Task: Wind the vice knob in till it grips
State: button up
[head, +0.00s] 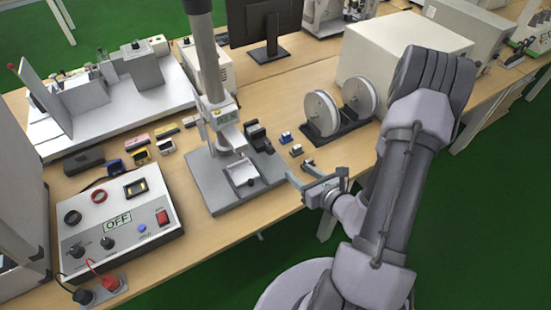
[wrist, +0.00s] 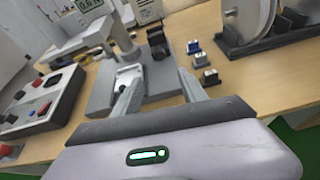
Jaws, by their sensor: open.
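The vice (head: 241,170) is a small pale square fixture on the grey base plate (head: 225,203) of a test stand. A small dark part (head: 246,183) at its front edge may be the knob; it is too small to be sure. In the wrist view the pale vice (wrist: 130,72) lies beyond my left finger, which partly covers it. No knob shows clearly there. My gripper (head: 301,172) is open and empty, to the right of the base plate and apart from the vice. Its two fingers (wrist: 158,74) are spread wide in the wrist view.
The stand's column (head: 206,60) rises behind the vice. A black fixture (head: 258,137) stands at the plate's back right. Small blocks (head: 296,149) and a spool rack (head: 345,128) lie further right. A control box reading OFF (head: 117,223) stands left.

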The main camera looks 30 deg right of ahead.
aim_at(272, 151)
jog(key=b+x, duration=0.5)
jog(key=x, duration=1.2)
jog(key=shift+d, duration=0.1)
grip_shut()
jog(key=shift+r, duration=0.1)
